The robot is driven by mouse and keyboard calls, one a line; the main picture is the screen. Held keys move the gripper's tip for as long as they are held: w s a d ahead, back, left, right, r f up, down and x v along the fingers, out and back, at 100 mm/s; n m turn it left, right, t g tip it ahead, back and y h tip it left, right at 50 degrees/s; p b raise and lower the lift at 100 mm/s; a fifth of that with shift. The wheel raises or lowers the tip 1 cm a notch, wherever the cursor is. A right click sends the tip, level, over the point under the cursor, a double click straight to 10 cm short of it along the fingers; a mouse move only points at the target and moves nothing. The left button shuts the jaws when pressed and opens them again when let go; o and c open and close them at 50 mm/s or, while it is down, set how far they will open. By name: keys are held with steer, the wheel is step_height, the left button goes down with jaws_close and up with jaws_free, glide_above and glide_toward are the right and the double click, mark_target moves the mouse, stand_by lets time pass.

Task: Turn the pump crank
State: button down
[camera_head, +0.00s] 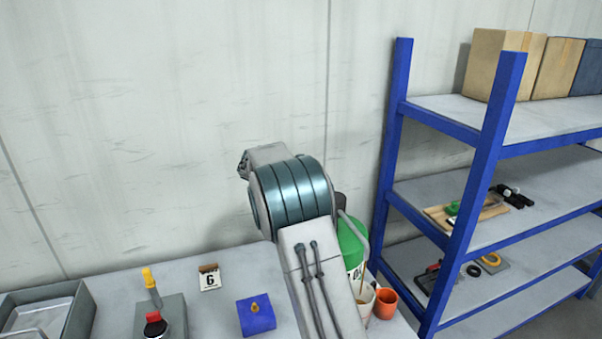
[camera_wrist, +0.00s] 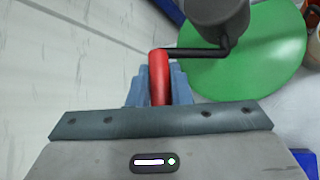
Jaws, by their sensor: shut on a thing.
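The pump crank shows in the wrist view as a red handle (camera_wrist: 159,78) on a black bent arm (camera_wrist: 200,52). The black arm runs to a dark grey round pump body (camera_wrist: 216,16) above a green round surface (camera_wrist: 262,52). My gripper (camera_wrist: 160,80) is shut on the red handle, with a blue-grey finger on each side of it. In the head view, my arm hides the crank and my fingers; part of the green drum (camera_head: 350,245) shows behind my arm.
An orange cup (camera_head: 385,303) and a white cup (camera_head: 364,300) stand beside the drum. A blue shelf rack (camera_head: 480,150) stands right.

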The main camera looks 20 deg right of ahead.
steer(key=shift+w+f+n+g, duration=0.3)
steer(key=shift+f+n+g, duration=0.3)
steer(key=shift+f+g, duration=0.4)
steer(key=shift+w+f+n+g, duration=0.3)
steer(key=shift+f+n+g, duration=0.4)
steer(key=shift+g, duration=0.5)
steer(key=shift+w+f+n+g, duration=0.3)
steer(key=shift+f+n+g, duration=0.2)
steer(key=shift+f+g, duration=0.5)
steer(key=c, duration=1.3)
jaws_free()
steer(key=shift+r, duration=0.1)
